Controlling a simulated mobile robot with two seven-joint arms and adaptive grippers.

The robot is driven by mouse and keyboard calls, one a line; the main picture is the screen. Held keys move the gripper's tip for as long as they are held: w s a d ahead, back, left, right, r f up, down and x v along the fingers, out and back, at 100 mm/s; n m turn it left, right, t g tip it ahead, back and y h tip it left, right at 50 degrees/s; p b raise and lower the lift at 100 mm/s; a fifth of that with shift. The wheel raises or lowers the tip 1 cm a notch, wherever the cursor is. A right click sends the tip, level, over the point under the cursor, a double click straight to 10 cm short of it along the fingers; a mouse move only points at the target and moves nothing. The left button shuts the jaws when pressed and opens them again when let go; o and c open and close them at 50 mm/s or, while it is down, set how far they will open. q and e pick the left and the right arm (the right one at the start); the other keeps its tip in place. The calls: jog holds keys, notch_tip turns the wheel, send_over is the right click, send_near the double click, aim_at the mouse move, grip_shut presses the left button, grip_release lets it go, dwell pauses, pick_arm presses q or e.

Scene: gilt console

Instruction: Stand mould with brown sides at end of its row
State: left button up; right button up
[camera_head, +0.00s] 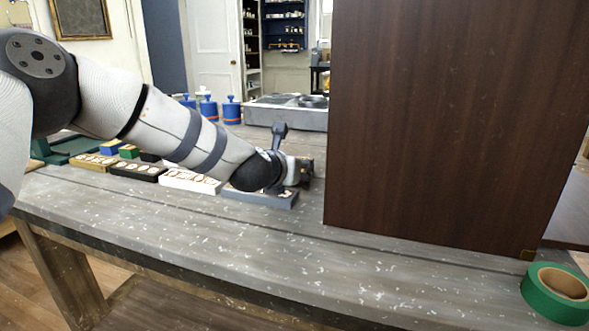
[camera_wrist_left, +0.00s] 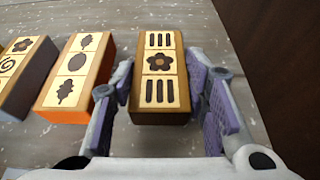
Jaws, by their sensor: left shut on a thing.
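The mould with brown sides (camera_wrist_left: 160,62) shows in the left wrist view, with a pale top carrying slotted panels and a flower panel. My left gripper (camera_wrist_left: 158,85) is shut on it, one finger along each side. In the head view the left gripper (camera_head: 303,172) is at the right end of the row, and the brown-sided mould cannot be made out there. A mould with orange sides (camera_wrist_left: 50,114) is to its left, with a gap between. I cannot tell whether the brown-sided mould touches the table. My right gripper is not in view.
A grey-sided mould (camera_head: 262,198), a white one (camera_head: 190,181) and a black one (camera_head: 138,172) lie in the row. A tall brown panel (camera_head: 450,120) stands close right of the gripper. Green tape (camera_head: 540,298) lies front right. The front table strip (camera_head: 230,240) is clear.

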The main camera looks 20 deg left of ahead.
pick_arm(q)
jog(key=shift+r, duration=0.1)
jog(key=o, duration=1.2)
jog(key=shift+f, duration=0.2)
jog(key=shift+r, duration=0.15)
jog(key=v, duration=0.4)
jog(key=p+v, duration=0.1)
jog(key=v, duration=0.2)
jog(key=p+v, duration=0.1)
jog(key=v, duration=0.3)
jog(key=shift+s+r, duration=0.15)
jog(key=shift+r, duration=0.25)
jog(key=shift+s+f, duration=0.1)
jog(key=shift+s, duration=0.2)
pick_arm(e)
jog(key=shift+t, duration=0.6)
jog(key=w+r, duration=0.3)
